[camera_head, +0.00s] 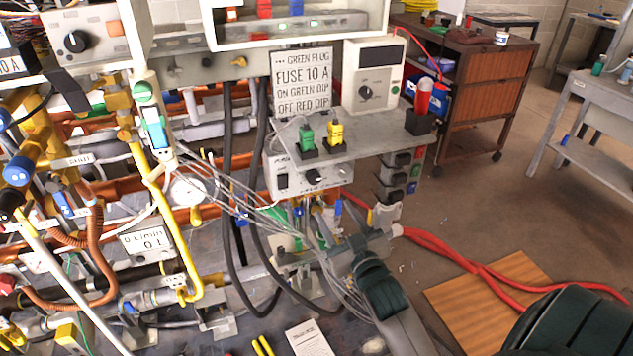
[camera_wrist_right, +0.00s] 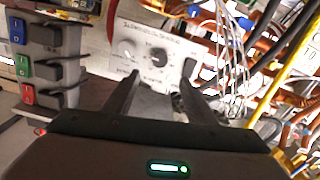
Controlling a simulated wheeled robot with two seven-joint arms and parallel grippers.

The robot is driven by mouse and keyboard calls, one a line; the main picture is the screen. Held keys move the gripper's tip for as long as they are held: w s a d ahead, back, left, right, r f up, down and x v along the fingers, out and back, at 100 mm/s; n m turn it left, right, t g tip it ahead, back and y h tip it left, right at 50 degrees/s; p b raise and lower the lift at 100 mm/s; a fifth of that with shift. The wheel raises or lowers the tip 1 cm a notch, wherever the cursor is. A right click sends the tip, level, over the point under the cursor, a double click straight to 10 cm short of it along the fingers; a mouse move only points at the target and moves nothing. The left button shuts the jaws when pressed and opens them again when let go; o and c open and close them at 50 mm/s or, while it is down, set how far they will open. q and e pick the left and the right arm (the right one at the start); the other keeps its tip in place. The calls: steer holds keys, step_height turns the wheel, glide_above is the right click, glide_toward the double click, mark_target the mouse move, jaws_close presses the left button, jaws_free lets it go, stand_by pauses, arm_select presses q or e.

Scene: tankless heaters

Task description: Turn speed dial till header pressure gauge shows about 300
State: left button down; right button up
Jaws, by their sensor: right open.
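A dark round dial (camera_head: 313,176) sits on a white front panel (camera_head: 283,163) under a grey shelf. The dial also shows in the right wrist view (camera_wrist_right: 158,57), on the panel with small, unclear lettering. My right gripper (camera_wrist_right: 158,88) is open, its two dark fingers pointing at the panel on either side of the dial, apart from it. In the head view my right gripper (camera_head: 325,225) is below the panel, partly lost among tubes and wires. A white round face (camera_head: 187,190) at left may be a gauge; its reading cannot be told. My left gripper is not in view.
Green and yellow plugs (camera_head: 335,132) stand on the shelf above the dial. A white box with another dark knob (camera_head: 365,93) stands behind. Coloured switches (camera_head: 398,178) are at the panel's right. Black cables (camera_head: 262,190) and thin pale wires hang close by.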

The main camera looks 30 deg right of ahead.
mark_target(315, 180)
steer(key=p+x, duration=0.1)
steer(key=x, duration=1.1)
steer(key=shift+w+d, duration=0.15)
steer(key=shift+w, duration=0.2)
steer(key=shift+w+d+f, duration=0.1)
steer(key=shift+w, duration=0.35)
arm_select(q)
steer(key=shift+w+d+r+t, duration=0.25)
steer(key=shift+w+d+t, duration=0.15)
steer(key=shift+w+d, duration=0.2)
arm_select(e)
steer(key=shift+w, duration=0.1)
steer(key=c, duration=1.1)
steer(key=shift+o, duration=0.3)
steer(key=shift+p, duration=0.3)
steer(key=shift+n, duration=0.5)
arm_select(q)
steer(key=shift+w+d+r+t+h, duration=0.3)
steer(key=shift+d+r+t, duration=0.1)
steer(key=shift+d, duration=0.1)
